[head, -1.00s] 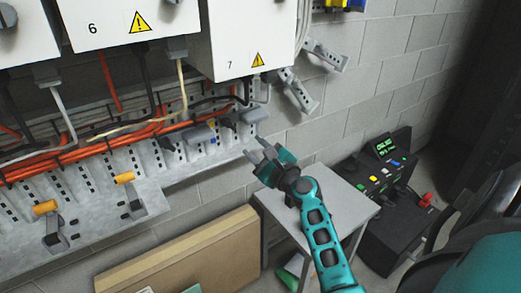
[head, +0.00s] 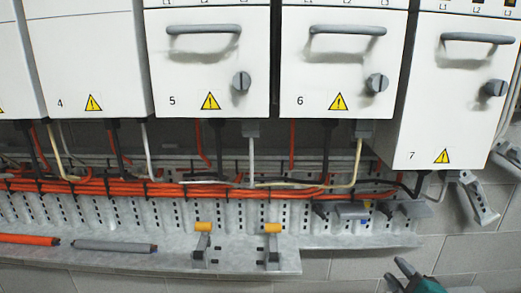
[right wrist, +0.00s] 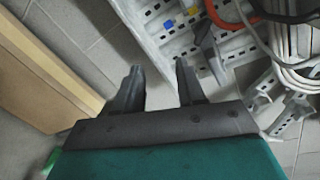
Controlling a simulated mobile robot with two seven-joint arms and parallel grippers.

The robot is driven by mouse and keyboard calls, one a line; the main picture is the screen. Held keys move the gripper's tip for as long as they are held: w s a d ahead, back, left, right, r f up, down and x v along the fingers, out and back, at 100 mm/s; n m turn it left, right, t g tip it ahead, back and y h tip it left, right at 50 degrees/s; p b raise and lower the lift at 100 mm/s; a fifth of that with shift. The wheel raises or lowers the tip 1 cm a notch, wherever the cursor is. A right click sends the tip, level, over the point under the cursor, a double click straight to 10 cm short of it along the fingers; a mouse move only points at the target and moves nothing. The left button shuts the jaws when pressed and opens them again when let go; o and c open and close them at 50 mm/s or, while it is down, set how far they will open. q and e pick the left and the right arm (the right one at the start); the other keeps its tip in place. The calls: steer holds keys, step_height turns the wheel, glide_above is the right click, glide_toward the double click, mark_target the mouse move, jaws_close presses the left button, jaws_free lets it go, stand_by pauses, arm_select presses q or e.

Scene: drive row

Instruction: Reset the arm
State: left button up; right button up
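My right gripper (head: 403,276) shows at the bottom right edge of the head view, below drive 7, with only its dark fingers and part of its teal body in the picture. In the right wrist view its two dark fingers (right wrist: 157,88) stand apart with nothing between them. The gripper is open and empty, and no contact with the rack shows. Most of the right arm is outside the head view. My left gripper is in neither view.
White drive cabinets stand in a row, among them drive 5 (head: 207,65), drive 6 (head: 337,70) and drive 7 (head: 452,100). Orange cables (head: 150,189) run along a perforated metal rack below. An orange rod (head: 28,239) and a grey rod (head: 115,246) lie on its ledge. A cardboard-coloured panel (right wrist: 45,75) is nearby.

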steer(key=s+a+f+n+g+y, duration=0.1)
steer(key=s+a+f+n+g, duration=0.1)
steer(key=s+a+f+n, duration=0.5)
steer(key=s+a+f+n+g+y, duration=0.1)
steer(key=s+a+f+n+g, duration=0.2)
steer(key=n, duration=1.5)
steer(key=s+a+f, duration=0.4)
steer(key=s+a, duration=0.3)
steer(key=s, duration=0.2)
steer(key=shift+s+y, duration=0.2)
steer(key=shift+y, duration=0.1)
